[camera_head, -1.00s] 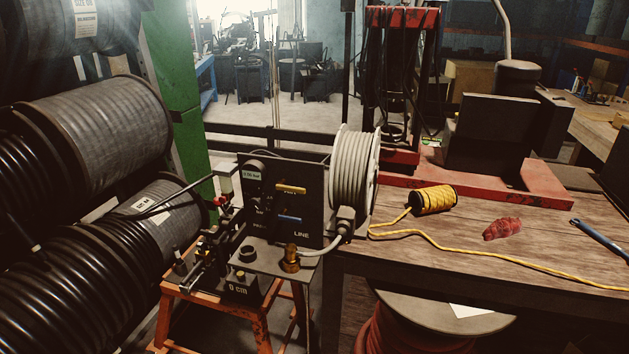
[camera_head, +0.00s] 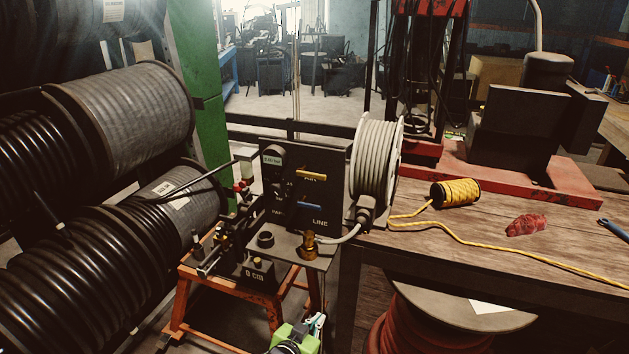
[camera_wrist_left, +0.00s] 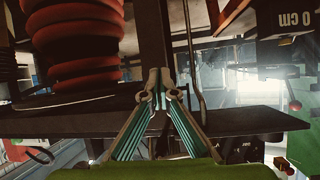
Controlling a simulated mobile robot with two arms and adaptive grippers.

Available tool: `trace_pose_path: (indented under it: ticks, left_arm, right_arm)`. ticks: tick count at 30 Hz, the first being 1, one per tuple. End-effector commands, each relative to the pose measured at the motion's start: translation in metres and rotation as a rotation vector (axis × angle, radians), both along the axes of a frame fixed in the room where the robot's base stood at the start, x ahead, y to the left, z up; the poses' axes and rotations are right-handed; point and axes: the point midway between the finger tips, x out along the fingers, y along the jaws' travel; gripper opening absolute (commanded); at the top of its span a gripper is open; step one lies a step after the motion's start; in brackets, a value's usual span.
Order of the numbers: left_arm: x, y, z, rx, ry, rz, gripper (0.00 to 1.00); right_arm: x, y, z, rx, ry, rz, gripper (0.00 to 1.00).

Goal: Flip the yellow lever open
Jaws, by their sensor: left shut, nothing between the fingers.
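The yellow lever (camera_head: 311,174) lies roughly level on the black upright panel (camera_head: 280,178) of the crimper, in its upper part. A blue lever (camera_head: 304,206) sits below it. My left gripper (camera_head: 319,320) shows at the bottom of the head view, low in front of the crimper stand and well below the yellow lever, touching nothing I can see. In the left wrist view its fingers (camera_wrist_left: 160,80) meet at the tips and are empty. My right gripper is not in view.
A grey hose reel (camera_head: 372,165) stands right of the panel, and a brass fitting (camera_head: 309,246) sticks up before it. The wooden table (camera_head: 470,245) holds a yellow rope spool (camera_head: 455,192) and a red rag (camera_head: 526,225). Big black hose reels (camera_head: 95,270) fill the left.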

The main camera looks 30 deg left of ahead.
Motion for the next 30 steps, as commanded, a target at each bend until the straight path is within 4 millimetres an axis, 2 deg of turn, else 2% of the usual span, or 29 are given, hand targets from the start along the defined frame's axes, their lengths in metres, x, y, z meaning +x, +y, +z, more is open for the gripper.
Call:
trace_pose_path:
  ticks: [1,2,3,6,9,12,16,26,30]
  left_arm:
    - [0.018,0.011,0.056,0.010,-0.105,0.018,0.00]
    - [0.025,0.016,0.086,0.014,-0.160,0.027,0.00]
    - [0.032,0.024,0.127,0.021,-0.233,0.041,0.00]
    - [0.045,0.046,0.220,0.040,-0.444,0.068,0.00]
    - [0.046,0.062,0.291,0.058,-0.620,0.081,0.00]
    - [0.041,0.070,0.337,0.071,-0.736,0.085,0.00]
    - [0.036,0.074,0.362,0.079,-0.800,0.086,0.00]
    - [0.037,0.074,0.364,0.080,-0.805,0.085,0.00]
    - [0.046,0.076,0.369,0.080,-0.806,0.085,0.00]
  right_arm:
    - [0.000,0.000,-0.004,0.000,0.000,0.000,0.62]
    - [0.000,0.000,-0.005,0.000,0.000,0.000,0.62]
    - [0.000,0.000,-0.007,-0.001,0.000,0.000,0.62]
    - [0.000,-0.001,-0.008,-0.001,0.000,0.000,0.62]
    - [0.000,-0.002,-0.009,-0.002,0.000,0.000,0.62]
    - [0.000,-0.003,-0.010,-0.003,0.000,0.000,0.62]
    - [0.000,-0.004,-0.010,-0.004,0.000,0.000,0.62]
    - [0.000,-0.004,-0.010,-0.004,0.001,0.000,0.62]
    - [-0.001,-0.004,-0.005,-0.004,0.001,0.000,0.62]
